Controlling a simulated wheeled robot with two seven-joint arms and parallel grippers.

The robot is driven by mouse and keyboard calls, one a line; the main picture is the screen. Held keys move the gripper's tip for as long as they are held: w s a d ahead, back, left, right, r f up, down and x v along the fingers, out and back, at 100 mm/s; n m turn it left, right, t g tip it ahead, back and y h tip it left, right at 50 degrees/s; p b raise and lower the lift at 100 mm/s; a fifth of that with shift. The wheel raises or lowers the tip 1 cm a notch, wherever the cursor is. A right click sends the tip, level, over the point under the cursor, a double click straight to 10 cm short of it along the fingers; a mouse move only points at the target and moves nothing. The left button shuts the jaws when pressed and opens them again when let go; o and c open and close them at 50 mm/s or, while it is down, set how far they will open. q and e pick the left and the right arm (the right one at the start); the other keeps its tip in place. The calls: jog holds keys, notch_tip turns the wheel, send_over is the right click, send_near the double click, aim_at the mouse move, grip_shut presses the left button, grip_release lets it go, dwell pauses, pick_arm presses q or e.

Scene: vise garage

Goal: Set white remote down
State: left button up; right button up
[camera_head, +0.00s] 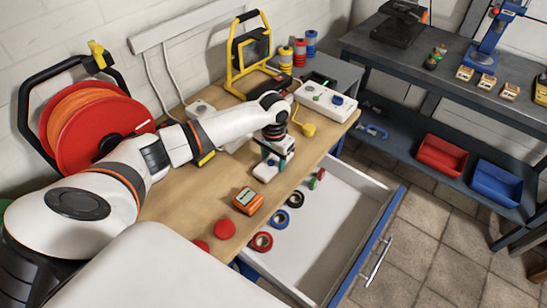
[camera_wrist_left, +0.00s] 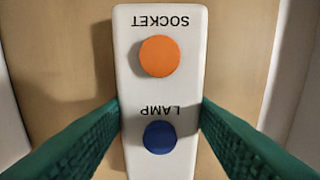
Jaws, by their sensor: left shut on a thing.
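The white remote (camera_head: 265,173) is at the bench's front edge, by the open drawer. In the left wrist view the white remote (camera_wrist_left: 160,103) shows an orange button marked SOCKET and a blue button marked LAMP. My left gripper (camera_head: 272,155) is above the wooden bench top (camera_head: 185,205), shut on the remote. Its green fingers (camera_wrist_left: 160,118) press both long sides near the blue button. The remote lies flat, buttons up, very close to the wood; I cannot tell whether it touches. My right gripper is out of view.
The open drawer (camera_head: 345,215) holds tape rolls. An orange box (camera_head: 247,200) and red round pieces (camera_head: 225,229) lie on the near bench. A white box with buttons (camera_head: 325,100), a yellow work light (camera_head: 250,55) and a red cable reel (camera_head: 95,125) stand farther back.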

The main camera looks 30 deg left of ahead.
aim_at(274, 161)
pick_arm(q)
jog(key=o, duration=1)
notch_tip(274, 161, up, 12)
jog(key=shift+r+b, duration=0.1)
jog(key=shift+b, duration=0.5)
